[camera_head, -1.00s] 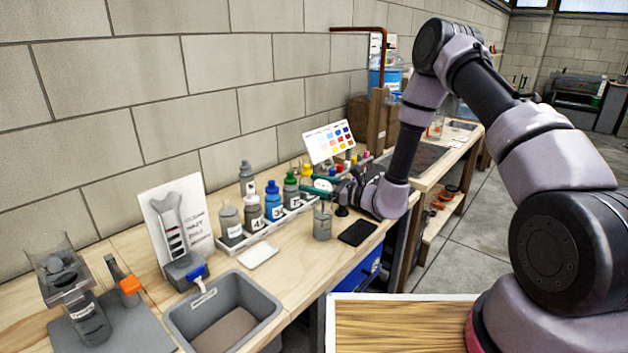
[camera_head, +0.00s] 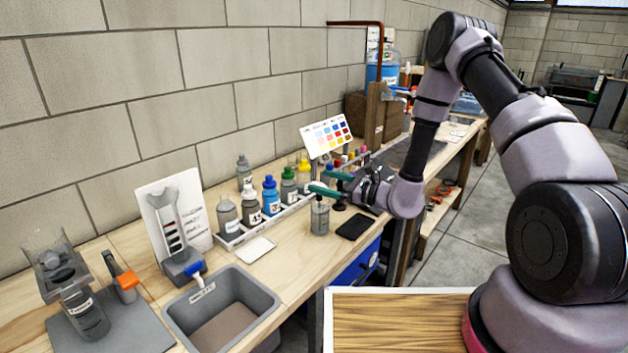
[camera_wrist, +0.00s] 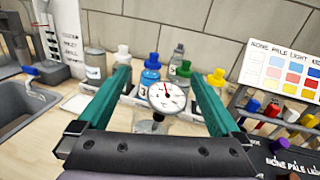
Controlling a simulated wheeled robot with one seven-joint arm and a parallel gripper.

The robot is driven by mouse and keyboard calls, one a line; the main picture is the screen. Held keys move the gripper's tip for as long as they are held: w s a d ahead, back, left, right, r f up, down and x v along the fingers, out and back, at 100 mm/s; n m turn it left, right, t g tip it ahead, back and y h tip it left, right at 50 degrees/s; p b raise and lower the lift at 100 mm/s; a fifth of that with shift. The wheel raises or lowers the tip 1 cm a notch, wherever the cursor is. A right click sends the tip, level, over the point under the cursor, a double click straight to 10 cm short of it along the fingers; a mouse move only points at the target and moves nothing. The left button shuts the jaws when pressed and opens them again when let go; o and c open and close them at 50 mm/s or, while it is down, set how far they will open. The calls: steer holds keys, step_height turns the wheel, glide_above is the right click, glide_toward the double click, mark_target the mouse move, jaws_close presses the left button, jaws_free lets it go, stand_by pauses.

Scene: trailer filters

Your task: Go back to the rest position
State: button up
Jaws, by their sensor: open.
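My gripper (camera_head: 328,183) is open and empty, with two green fingers spread apart, above the workbench in the head view. Below and beside the fingers in the head view stands a clear container (camera_head: 320,216) on the bench. Several capped bottles stand in a white rack (camera_head: 262,224) to the left of the fingers. My arm reaches in from the right.
A grey bin (camera_head: 272,302) sits at the bench's front edge. A dark flat pad (camera_head: 357,226) lies under my wrist. A colour chart (camera_head: 327,138) stands behind, with small coloured vials near it. A block wall (camera_head: 200,110) runs along the back. Open floor lies right.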

steer(key=v, duration=0.6)
steer(key=s+d+r+n+g+h, duration=0.1)
steer(key=s+r+n+g, duration=0.45)
steer(key=r, duration=0.45)
steer(key=s+r+n+g+h, duration=0.2)
steer(key=s+r+n+g, duration=0.2)
steer(key=s+r+n, duration=0.4)
steer(key=s+d+r+n+t+h, duration=0.2)
steer(key=s+d+r+t+h, duration=0.2)
steer(key=d+r, duration=0.4)
steer(key=s+d+r+n+t+h, duration=0.2)
steer(key=s+d+r+t+h, duration=0.3)
steer(key=d, duration=0.5)
step_height(320, 180, up, 3)
steer(key=shift+s+r+h, duration=0.25)
steer(key=shift+s+h, duration=0.15)
steer(key=shift+h, duration=0.7)
